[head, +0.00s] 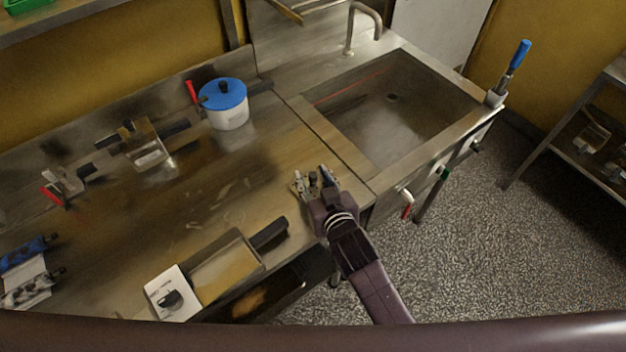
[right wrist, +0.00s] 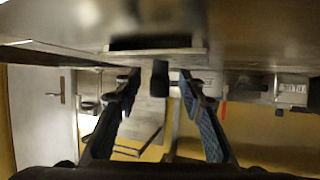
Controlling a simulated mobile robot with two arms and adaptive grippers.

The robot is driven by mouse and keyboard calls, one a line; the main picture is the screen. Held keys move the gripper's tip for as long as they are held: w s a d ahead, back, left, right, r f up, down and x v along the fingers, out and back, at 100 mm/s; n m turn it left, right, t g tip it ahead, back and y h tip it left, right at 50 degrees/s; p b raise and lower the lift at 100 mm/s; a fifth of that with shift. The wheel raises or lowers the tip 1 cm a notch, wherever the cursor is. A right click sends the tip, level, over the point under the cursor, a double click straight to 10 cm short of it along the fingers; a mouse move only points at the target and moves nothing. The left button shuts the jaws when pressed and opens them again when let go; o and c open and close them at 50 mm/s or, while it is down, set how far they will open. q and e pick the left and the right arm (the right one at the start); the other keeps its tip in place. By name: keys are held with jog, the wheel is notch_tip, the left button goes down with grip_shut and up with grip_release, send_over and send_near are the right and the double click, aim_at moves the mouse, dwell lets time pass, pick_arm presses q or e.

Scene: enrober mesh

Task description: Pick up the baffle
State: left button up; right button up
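A flat metal piece with raised edges (head: 222,272) and a black handle (head: 270,232) lies at the front edge of the steel counter; I take it for the baffle, but cannot be sure. Its handle points toward my right gripper (head: 317,180), which is at the counter's right front, a little beyond the handle. In the right wrist view my right gripper (right wrist: 162,112) has its two fingers wide apart with nothing gripped. A black handle end (right wrist: 160,78) shows between and beyond the fingertips, apart from them. My left gripper is not in view.
A white pot with a blue lid (head: 225,104) stands at the back. A metal box with black bars (head: 147,150) sits left of it. A sink (head: 395,98) is to the right. The counter's middle is clear.

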grip_shut()
dwell(0.3)
